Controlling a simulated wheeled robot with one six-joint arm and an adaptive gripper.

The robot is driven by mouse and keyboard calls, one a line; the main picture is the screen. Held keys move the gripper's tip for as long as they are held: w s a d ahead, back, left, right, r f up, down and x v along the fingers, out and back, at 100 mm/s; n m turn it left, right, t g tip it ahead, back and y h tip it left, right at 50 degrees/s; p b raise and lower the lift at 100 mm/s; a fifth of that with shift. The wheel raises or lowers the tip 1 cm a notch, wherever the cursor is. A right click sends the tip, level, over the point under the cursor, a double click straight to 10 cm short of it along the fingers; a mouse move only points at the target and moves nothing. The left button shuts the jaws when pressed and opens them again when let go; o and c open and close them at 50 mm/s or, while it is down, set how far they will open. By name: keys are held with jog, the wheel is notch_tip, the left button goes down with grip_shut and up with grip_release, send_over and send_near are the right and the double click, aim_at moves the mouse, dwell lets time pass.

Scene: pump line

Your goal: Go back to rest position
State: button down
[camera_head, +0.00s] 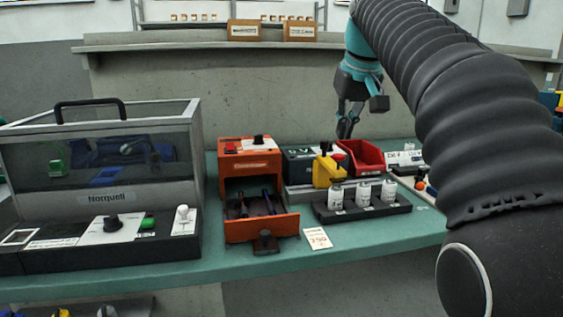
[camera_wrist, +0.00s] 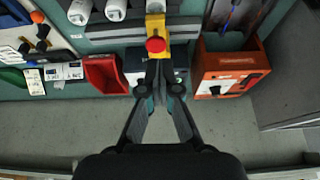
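My gripper (camera_head: 347,130) hangs fingers-down above the back of the bench in the head view, behind the red bin and the yellow piece. A narrow gap shows between its fingers, and nothing is seen held. In the wrist view my gripper (camera_wrist: 160,88) reaches up from the bottom edge, its fingertips in front of the yellow piece with a red knob (camera_wrist: 155,44). The yellow piece (camera_head: 325,172) stands on the bench; contact with my gripper is not apparent. My arm crosses the right of the head view.
The green bench (camera_head: 375,232) holds a clear-lidded case (camera_head: 100,165), an orange box with open drawer (camera_head: 262,228), a rack of white-capped vials (camera_head: 362,208) and a red bin (camera_head: 363,157). A concrete wall (camera_head: 240,100) with a ledge stands behind. Space above the bench is mostly free.

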jog(key=s+f+m, duration=0.1)
jog(key=s+f, duration=2.5)
jog(key=f, duration=0.3)
jog(key=shift+s+a+f+t+h, duration=0.15)
jog(key=shift+f+t+h, duration=0.15)
jog(key=shift+t, duration=0.1)
